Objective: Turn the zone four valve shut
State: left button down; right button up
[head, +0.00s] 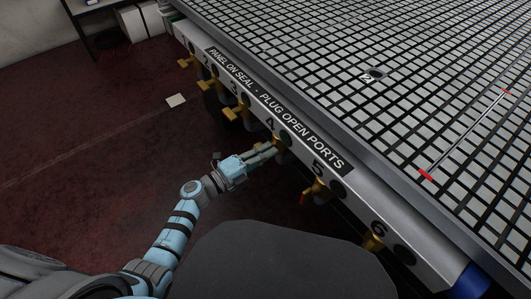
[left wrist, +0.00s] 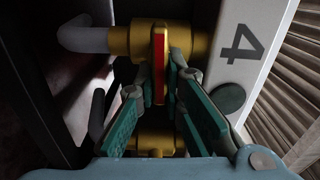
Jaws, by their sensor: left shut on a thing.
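The zone four valve (head: 281,146) is a brass valve on the table's front rail, under the number 4. In the left wrist view its brass handle (left wrist: 159,40), with a red stripe, is seen edge-on and points toward the camera. The number 4 (left wrist: 240,43) is on the white rail to its right. My left gripper (head: 268,152) reaches it from the left and is shut on the handle, with one finger on each side in the left wrist view (left wrist: 160,80). The fingers partly hide the valve in the head view. My right gripper is not in view.
Similar brass valves sit along the rail, including the zone three valve (head: 236,112) and the zone five valve (head: 315,190) on either side. The grid table (head: 360,75) lies above the rail. A dark grey rounded shape fills the bottom middle. The red floor left of my arm is mostly clear.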

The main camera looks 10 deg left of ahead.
pick_arm(q)
jog(key=shift+f+m, duration=0.1)
jog(key=shift+m, duration=0.3)
jog(key=c, duration=1.7)
grip_release()
jog(key=v, duration=1.2)
